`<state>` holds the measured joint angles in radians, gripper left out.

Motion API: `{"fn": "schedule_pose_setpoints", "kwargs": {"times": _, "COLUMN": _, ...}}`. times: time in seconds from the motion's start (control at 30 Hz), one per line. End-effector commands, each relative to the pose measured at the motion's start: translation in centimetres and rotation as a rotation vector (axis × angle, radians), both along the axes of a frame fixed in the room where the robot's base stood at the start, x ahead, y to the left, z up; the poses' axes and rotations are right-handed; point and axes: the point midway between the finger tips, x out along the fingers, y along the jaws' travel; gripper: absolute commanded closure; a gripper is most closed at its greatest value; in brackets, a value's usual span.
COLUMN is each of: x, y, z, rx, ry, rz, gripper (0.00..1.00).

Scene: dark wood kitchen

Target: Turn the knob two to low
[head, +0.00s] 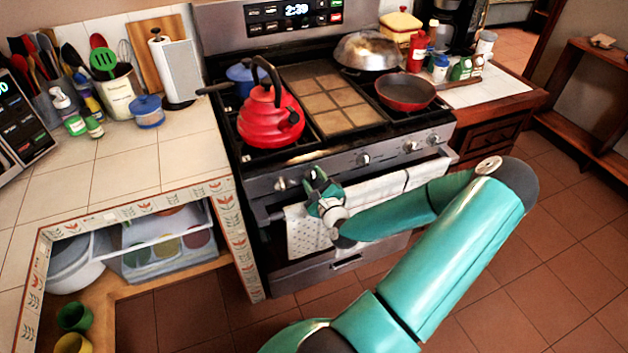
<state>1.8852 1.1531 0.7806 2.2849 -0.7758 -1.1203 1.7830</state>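The stove (335,168) has a row of knobs along its front panel. The leftmost knob (281,184) shows clearly. Other knobs show at the middle (363,159) and towards the right (410,146), with another at the right end (433,139). My gripper (313,178) is at the front panel, just right of the leftmost knob. It covers the place where the second knob from the left appears to be. Its fingers are small and partly hidden, so I cannot tell whether they are open or touching a knob.
White towels (385,190) hang on the oven handle below the panel. A red kettle (270,115), a red pan (405,90) and a domed lid (367,51) are on the stove top. A tiled counter (120,165) adjoins on the left. Tiled floor (500,290) is open at right.

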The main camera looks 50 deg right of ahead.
Motion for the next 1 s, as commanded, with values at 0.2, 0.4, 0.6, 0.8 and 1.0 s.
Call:
{"fn": "schedule_pose_setpoints", "kwargs": {"times": 0.2, "x": -0.02, "y": 0.0, "z": 0.01, "rx": -0.01, "ry": 0.006, "rz": 0.0, "gripper": 0.82}}
{"fn": "schedule_pose_setpoints", "kwargs": {"times": 0.4, "x": -0.01, "y": 0.03, "z": -0.02, "rx": -0.062, "ry": 0.037, "rz": 0.0, "gripper": 0.82}}
{"fn": "schedule_pose_setpoints", "kwargs": {"times": 0.6, "x": 0.02, "y": 0.09, "z": -0.04, "rx": -0.171, "ry": 0.102, "rz": 0.001, "gripper": 0.81}}
{"fn": "schedule_pose_setpoints", "kwargs": {"times": 0.8, "x": 0.07, "y": 0.16, "z": -0.07, "rx": -0.324, "ry": 0.191, "rz": 0.002, "gripper": 0.81}}
{"fn": "schedule_pose_setpoints", "kwargs": {"times": 1.0, "x": 0.05, "y": 0.18, "z": -0.18, "rx": -0.487, "ry": 0.29, "rz": 0.002, "gripper": 0.81}}
